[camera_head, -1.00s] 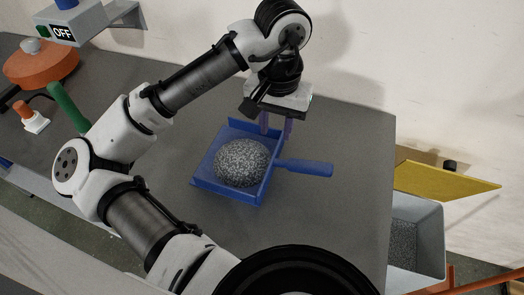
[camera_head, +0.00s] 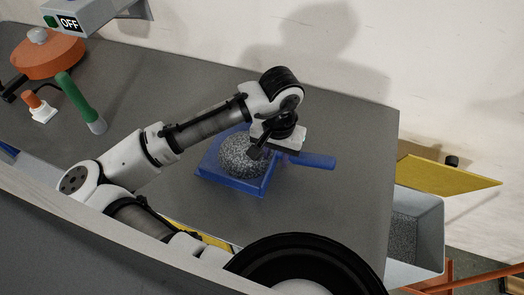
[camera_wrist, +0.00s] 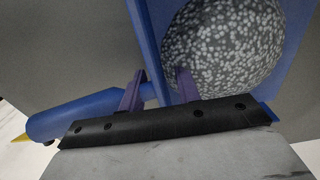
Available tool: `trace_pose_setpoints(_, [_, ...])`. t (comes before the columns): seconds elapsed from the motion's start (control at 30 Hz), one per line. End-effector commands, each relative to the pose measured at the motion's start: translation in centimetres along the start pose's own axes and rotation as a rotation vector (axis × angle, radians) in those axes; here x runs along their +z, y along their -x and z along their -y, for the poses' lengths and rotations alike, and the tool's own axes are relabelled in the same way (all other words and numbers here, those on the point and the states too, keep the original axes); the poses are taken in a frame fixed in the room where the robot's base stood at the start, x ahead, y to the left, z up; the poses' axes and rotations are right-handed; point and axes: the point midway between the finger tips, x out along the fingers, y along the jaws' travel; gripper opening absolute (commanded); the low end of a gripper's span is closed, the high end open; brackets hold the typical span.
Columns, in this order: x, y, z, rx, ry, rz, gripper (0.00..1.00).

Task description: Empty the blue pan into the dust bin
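The blue pan (camera_head: 221,178) lies flat on the grey table and holds a mound of speckled grey grit (camera_head: 243,155). Its blue handle (camera_head: 313,161) points right. The handle (camera_wrist: 75,115) and a pan wall (camera_wrist: 150,30) also show in the wrist view, with the grit (camera_wrist: 225,45) behind. My gripper (camera_wrist: 160,88) is down at the handle end of the pan. Its two purple fingers stand apart, one outside the wall by the handle, one on the grit side. I cannot tell if either touches. The grey dust bin (camera_head: 432,240), with speckled grit inside, stands right of the table.
A yellow board (camera_head: 448,175) sticks out above the bin. At the left are an orange round object (camera_head: 48,58), a green-handled tool (camera_head: 78,98), a small orange-and-white switch (camera_head: 38,108) and a box marked OFF (camera_head: 85,20).

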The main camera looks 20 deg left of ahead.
Motion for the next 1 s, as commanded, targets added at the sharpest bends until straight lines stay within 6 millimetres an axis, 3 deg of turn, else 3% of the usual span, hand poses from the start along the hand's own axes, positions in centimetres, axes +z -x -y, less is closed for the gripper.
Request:
trace_pose_setpoints(0.2, [0.0, -0.08, 0.01, 0.0, 0.0, 0.0, 0.33])
trace_pose_setpoints(0.47, [-0.01, -0.06, 0.0, 0.0, 0.0, 0.0, 0.0])
trace_pose_setpoints(1.0, [-0.07, 0.77, 0.0, 0.001, 0.001, -0.002, 0.0])
